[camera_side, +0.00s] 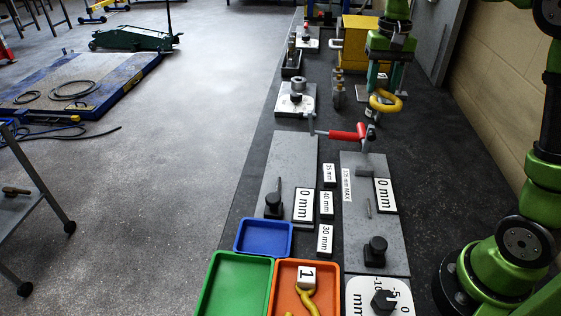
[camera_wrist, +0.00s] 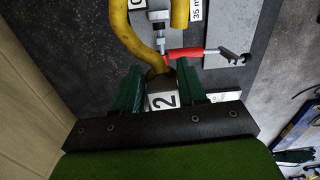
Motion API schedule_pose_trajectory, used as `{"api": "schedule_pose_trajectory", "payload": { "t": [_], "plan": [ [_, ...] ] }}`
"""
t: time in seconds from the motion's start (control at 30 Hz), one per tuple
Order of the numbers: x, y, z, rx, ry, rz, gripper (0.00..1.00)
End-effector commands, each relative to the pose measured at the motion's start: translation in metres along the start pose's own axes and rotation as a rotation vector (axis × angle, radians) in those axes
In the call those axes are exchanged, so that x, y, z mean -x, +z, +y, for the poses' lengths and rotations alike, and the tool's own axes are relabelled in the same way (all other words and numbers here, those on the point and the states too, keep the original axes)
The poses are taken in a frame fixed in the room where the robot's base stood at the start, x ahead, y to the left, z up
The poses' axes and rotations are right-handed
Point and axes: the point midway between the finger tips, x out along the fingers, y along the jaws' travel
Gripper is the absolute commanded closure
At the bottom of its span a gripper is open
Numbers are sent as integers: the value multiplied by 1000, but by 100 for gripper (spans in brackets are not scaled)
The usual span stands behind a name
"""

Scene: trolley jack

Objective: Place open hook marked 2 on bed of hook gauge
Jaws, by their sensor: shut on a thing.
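My gripper (camera_side: 383,82) hangs over the far part of the dark bench and is shut on the open hook marked 2. The yellow hook (camera_side: 386,103) sticks out below the fingers in the side view. In the wrist view, the white tag with a 2 (camera_wrist: 163,101) sits between my green fingers (camera_wrist: 162,90), and the yellow curve (camera_wrist: 125,28) extends away from them. Two grey plates stand nearer the side camera: a left one (camera_side: 283,160) and a right one (camera_side: 385,225), each with a "0 mm" label. I cannot tell which is the hook gauge's bed.
A red-handled clamp (camera_side: 347,134) stands at the plates' far end, close to the gripper's path. Size blocks (camera_side: 327,203) lie between the plates. An orange tray (camera_side: 282,276) holds a hook marked 1; green (camera_side: 217,285) and blue (camera_side: 263,250) trays look empty.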

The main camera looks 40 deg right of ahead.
Motion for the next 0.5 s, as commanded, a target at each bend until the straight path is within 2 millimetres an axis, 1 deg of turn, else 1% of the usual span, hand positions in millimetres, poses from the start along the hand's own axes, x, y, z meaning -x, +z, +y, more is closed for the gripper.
{"api": "schedule_pose_trajectory", "payload": {
  "t": [0.03,0.07,0.1,0.17,0.2,0.23,0.3,0.4,0.5],
  "plan": [
    [1,-17,20,-135,-2,1,100],
    [1,-26,31,-222,-4,0,100],
    [1,-37,48,-340,-6,0,100],
    [2,-54,75,-526,-7,0,100],
    [3,-64,94,-650,-8,1,100],
    [3,-71,108,-738,-9,3,100],
    [4,-82,138,-923,-11,5,100],
    [5,-94,174,-1138,-10,11,100],
    [5,-100,202,-1303,-10,15,100]
  ]
}}
